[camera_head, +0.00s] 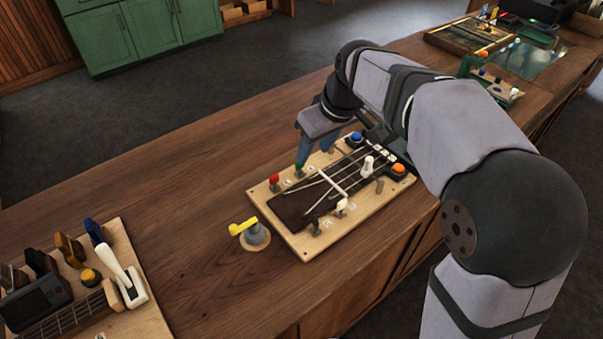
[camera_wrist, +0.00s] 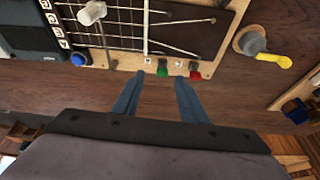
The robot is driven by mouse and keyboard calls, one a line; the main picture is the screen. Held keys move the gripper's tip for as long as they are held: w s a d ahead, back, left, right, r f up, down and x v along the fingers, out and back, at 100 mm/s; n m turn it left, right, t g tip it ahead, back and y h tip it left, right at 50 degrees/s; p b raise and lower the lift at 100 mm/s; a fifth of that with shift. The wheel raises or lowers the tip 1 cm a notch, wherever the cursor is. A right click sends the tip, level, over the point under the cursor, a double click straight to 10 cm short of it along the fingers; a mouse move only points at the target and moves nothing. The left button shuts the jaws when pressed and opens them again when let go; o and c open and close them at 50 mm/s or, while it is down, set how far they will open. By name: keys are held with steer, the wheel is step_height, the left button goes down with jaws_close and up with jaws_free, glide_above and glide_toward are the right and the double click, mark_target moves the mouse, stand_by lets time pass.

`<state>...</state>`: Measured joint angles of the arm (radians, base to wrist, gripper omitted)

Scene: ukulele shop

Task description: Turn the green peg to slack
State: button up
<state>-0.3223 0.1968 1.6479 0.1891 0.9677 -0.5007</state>
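The green peg (camera_head: 299,171) stands on the far edge of a pale wooden board (camera_head: 262,196) with a dark stringed fretboard. It also shows in the wrist view (camera_wrist: 162,68), between the two fingertips in the picture and at or just past their tips. The red peg (camera_head: 274,182) is beside it; in the wrist view the red peg (camera_wrist: 195,72) lies just right of the right fingertip. My gripper (camera_head: 314,155) points down over the board's far edge with its blue-grey fingers apart and nothing held. Contact with the green peg cannot be told.
A blue button (camera_head: 356,137), an orange button (camera_head: 398,169) and a white knob (camera_head: 368,165) are on the board. A grey post with a yellow lever (camera_head: 243,227) stands left of it. Another board with tools (camera_head: 150,320) is at lower left.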

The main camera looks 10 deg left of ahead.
mark_target(300, 167)
steer(key=shift+w+a+r+p+x, duration=0.1)
steer(key=shift+a+p+x, duration=0.15)
steer(key=shift+x, duration=1)
steer(key=shift+w+a+r+p+x, duration=0.1)
steer(key=shift+a+p+x, duration=0.1)
steer(key=shift+x, duration=1.05)
steer(key=shift+w+a+r+p+x, duration=0.15)
steer(key=shift+a+p+x, duration=0.1)
steer(key=shift+x, duration=1.05)
jaws_close()
